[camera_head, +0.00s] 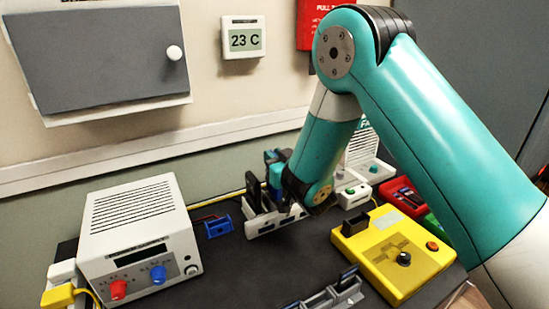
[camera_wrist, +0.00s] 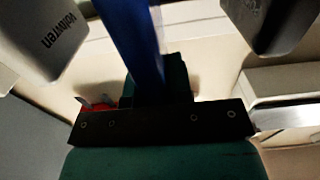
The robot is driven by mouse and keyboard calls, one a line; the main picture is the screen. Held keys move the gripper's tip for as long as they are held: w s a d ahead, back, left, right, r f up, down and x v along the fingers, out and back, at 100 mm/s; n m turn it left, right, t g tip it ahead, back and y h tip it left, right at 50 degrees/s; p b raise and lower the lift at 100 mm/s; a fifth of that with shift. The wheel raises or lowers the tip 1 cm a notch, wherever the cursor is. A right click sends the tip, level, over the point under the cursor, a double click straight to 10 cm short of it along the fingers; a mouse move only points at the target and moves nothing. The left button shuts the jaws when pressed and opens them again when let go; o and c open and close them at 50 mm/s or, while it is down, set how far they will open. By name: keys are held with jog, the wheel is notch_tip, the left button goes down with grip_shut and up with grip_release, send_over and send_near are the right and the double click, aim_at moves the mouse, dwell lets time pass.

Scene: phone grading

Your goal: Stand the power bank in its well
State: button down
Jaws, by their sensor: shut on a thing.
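My gripper (camera_head: 272,184) is at the far middle of the bench, low beside a white slotted holder (camera_head: 262,226). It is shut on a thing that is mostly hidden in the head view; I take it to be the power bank. In the wrist view a narrow blue slab (camera_wrist: 145,45) shows edge-on and blurred above a black bolted bar (camera_wrist: 155,121). I cannot tell whether the held thing touches the holder or which well is the power bank's.
A white bench supply (camera_head: 140,225) stands left, with a small blue stand (camera_head: 218,227) beside it. A yellow tester (camera_head: 385,250) stands right, near red (camera_head: 402,193) and green bins. A grey rack (camera_head: 330,297) is at the front. The dark bench between is clear.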

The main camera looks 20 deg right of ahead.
jog(key=shift+f, duration=0.15)
jog(key=shift+f+b, duration=0.85)
jog(key=shift+b, duration=0.15)
jog(key=c, duration=0.9)
grip_release()
jog(key=shift+c, duration=0.2)
